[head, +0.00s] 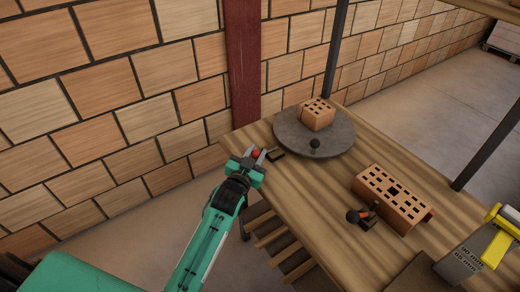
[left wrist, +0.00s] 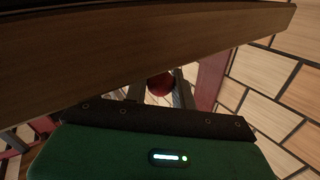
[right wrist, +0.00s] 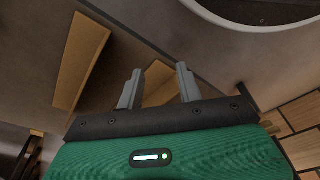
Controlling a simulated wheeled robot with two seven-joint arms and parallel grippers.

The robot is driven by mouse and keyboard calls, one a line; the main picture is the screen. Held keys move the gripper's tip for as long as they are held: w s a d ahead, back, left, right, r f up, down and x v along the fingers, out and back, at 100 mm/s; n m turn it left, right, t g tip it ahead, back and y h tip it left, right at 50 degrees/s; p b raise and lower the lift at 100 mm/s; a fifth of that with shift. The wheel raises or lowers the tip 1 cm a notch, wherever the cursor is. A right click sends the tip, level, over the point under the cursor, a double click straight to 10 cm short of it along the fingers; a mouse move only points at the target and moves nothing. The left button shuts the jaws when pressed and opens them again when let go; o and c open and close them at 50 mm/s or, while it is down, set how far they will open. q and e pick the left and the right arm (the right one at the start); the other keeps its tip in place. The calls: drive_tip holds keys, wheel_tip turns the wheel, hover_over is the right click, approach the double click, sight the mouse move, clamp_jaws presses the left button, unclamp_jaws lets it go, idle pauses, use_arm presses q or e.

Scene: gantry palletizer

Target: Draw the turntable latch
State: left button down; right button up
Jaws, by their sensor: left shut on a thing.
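The round grey turntable (head: 345,137) lies at the far left corner of the wooden table, with a small perforated brick (head: 317,114) on it and a black knob (head: 314,144) near its front rim. The latch has a red knob (head: 257,154) at the table's left edge, beside a small dark block (head: 275,154). My left gripper (head: 259,158) is shut on the red knob. In the left wrist view the red knob (left wrist: 160,84) sits between the fingers, partly hidden under the table edge. My right gripper (right wrist: 158,88) shows only in the right wrist view, open with nothing between its fingers.
A larger perforated brick (head: 393,198) lies on the table (head: 310,185), with a dark clamp-like tool (head: 364,214) in front. A grey and yellow gauge (head: 478,250) stands at the right. Dark posts (head: 337,50) rise from the table, and a brick wall (head: 110,90) stands behind.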

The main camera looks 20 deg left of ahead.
use_arm(q)
drive_tip(key=shift+f, duration=0.15)
use_arm(e)
drive_tip(key=shift+d+f, duration=0.1)
drive_tip(key=shift+f, duration=0.2)
use_arm(q)
drive_tip(key=shift+s, duration=0.1)
drive_tip(key=c, duration=1.2)
unclamp_jaws()
drive_tip(key=shift+a, duration=0.15)
drive_tip(key=shift+o, duration=0.2)
drive_tip(key=shift+s, duration=0.1)
use_arm(e)
drive_tip(key=shift+s+r, duration=0.1)
use_arm(q)
drive_tip(key=s+a, duration=0.1)
drive_tip(key=s, duration=1.2)
drive_tip(key=shift+s, duration=0.4)
use_arm(e)
drive_tip(key=shift+r, duration=0.5)
